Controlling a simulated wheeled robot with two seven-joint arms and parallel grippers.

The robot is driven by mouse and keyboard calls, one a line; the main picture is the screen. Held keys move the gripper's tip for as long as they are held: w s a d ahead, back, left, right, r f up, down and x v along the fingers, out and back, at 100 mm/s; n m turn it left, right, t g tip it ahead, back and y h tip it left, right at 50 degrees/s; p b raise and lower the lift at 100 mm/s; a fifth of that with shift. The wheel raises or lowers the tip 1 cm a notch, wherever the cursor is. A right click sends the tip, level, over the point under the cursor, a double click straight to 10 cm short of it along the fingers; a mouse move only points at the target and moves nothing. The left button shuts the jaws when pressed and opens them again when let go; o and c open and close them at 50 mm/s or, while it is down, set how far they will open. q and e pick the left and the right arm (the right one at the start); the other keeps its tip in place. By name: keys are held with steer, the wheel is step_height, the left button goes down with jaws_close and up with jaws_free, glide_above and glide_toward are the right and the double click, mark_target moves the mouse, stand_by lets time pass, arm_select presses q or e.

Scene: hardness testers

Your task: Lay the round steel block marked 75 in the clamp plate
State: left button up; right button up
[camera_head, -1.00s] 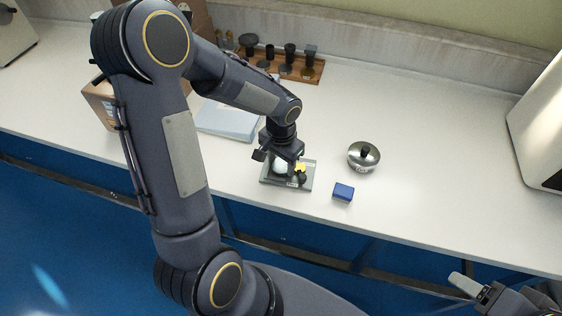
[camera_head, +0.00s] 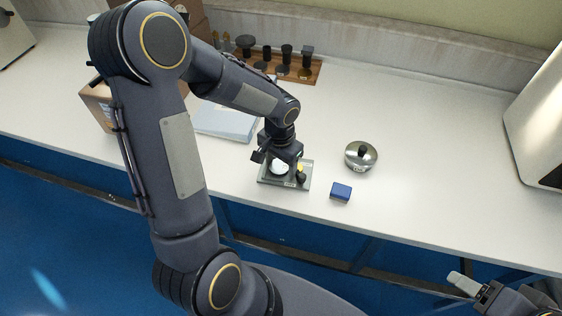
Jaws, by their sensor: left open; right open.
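The clamp plate (camera_head: 268,180) is a grey flat plate near the front edge of the bench, with a yellow and black part at its right. A round pale steel block (camera_head: 279,168) lies on the plate; its marking is too small to read. My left gripper (camera_head: 283,162) is open just above the block and partly covers it. I cannot tell whether its fingers touch the block. My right gripper (camera_head: 470,287) is open and empty at the lower right, in front of the bench.
A round metal dish with a black knob (camera_head: 361,156) and a small blue box (camera_head: 341,191) stand right of the plate. A wooden rack (camera_head: 312,72) with several black parts is at the back. Pale blue sheets (camera_head: 228,122) and a cardboard box (camera_head: 97,104) are left. The bench's right middle is clear.

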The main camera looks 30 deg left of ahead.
mark_target(279, 166)
arm_select(q)
steer(key=shift+w+a+r, duration=0.1)
steer(key=shift+a+r, duration=0.15)
steer(key=shift+r, duration=0.35)
steer(key=shift+w+a+r, duration=0.1)
steer(key=shift+a+r, duration=0.15)
steer(key=shift+r, duration=0.3)
step_height(279, 166, up, 9)
steer(key=p, duration=0.1)
steer(key=s+d+r+n+t+h, duration=0.1)
steer(key=s+d+r+t+h, duration=0.1)
steer(key=s, duration=0.6)
steer(key=s+d+r+n+t+h, duration=0.1)
steer(key=s+d+r+n+t, duration=0.1)
steer(key=s, duration=0.7)
step_height(279, 166, up, 2)
steer(key=shift+d+n+t+h, duration=0.3)
steer(key=shift+t+h, duration=0.1)
steer(key=shift+t, duration=0.3)
arm_select(e)
steer(key=shift+w+a+r, duration=0.2)
steer(key=shift+w+r, duration=0.05)
steer(key=shift+r, duration=0.45)
